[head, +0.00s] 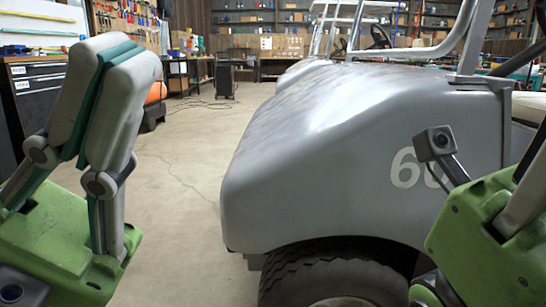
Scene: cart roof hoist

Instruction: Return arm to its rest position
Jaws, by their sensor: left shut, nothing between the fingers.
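My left gripper (112,62) stands at the left of the head view with its padded fingers pointing up. The two fingers are pressed together, with nothing held between them. Its green body is at the lower left. My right gripper (490,235) shows only in part at the right edge, as a green body with a small camera on a stalk; its fingertips are cut off by the frame. A grey cart (310,150) with part of a number on its side stands between the two grippers. Neither gripper visibly holds it. The right one covers part of the cart's side.
The cart's front tyre (335,275) is at the bottom centre. Bare concrete floor (185,165) lies between my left gripper and the cart. A dark drawer cabinet (38,85) stands behind the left gripper. Workbenches and shelves line the back.

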